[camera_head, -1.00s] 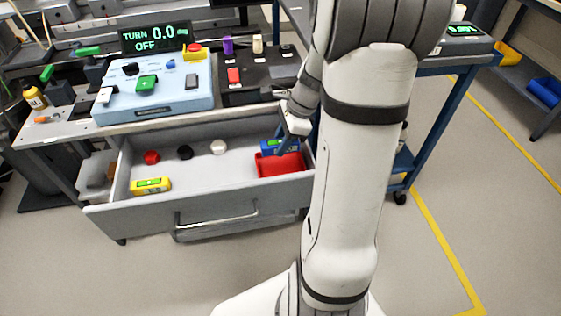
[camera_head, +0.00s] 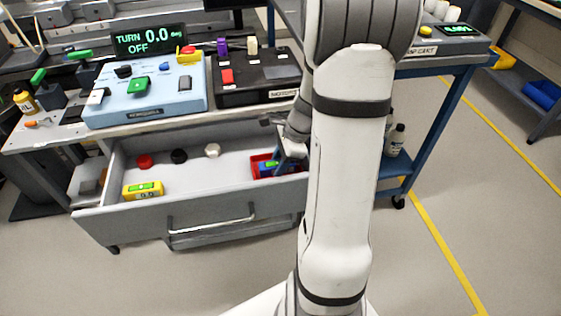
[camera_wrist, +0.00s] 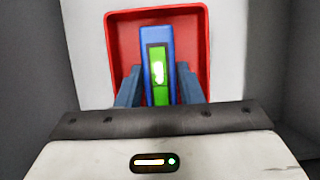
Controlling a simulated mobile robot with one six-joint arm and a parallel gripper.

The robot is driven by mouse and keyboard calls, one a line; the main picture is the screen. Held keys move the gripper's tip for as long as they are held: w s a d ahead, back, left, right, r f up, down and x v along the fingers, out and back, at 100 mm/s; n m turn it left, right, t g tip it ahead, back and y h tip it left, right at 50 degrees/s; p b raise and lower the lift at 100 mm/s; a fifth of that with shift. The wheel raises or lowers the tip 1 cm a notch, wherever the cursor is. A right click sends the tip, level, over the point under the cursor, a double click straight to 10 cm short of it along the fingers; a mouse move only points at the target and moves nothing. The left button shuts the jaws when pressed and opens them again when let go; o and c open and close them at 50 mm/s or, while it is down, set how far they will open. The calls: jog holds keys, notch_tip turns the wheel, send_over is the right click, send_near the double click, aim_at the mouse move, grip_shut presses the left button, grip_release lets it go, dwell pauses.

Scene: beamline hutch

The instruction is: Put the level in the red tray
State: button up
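A blue level (camera_wrist: 158,32) with a green vial window is inside the red tray (camera_wrist: 122,30) in the wrist view. Whether the level rests on the tray floor I cannot tell. In the head view the level (camera_head: 267,167) shows inside the tray (camera_head: 256,171), at the right of the open drawer, partly hidden by my gripper (camera_head: 284,162). A yellow block with a green window (camera_head: 143,190) lies at the drawer's front left.
The open grey drawer (camera_head: 215,198) also holds a red (camera_head: 144,161), a black (camera_head: 179,156) and a white round piece (camera_head: 212,150) along its back. Its middle is clear. A light-blue instrument box (camera_head: 150,101) and a black box (camera_head: 258,80) stand on the bench above. A blue cart (camera_head: 440,110) is at right.

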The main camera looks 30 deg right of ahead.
jog(key=o, duration=0.4)
jog(key=shift+c, duration=0.2)
jog(key=p+v, duration=0.4)
jog(key=v, duration=0.8)
jog(key=s+a+r+n+h, duration=0.2)
jog(key=s+a+n, duration=0.3)
jog(key=a+n, duration=0.3)
jog(key=s+a+r+n+h, duration=0.2)
jog(key=s+a+n, duration=0.4)
jog(key=n, duration=0.7)
jog(key=shift+a+r, duration=0.2)
jog(key=shift+a, duration=0.85)
notch_tip(320, 180, up, 21)
jog(key=t+p, duration=0.1)
jog(key=p, duration=1.7)
jog(key=shift+p, duration=0.35)
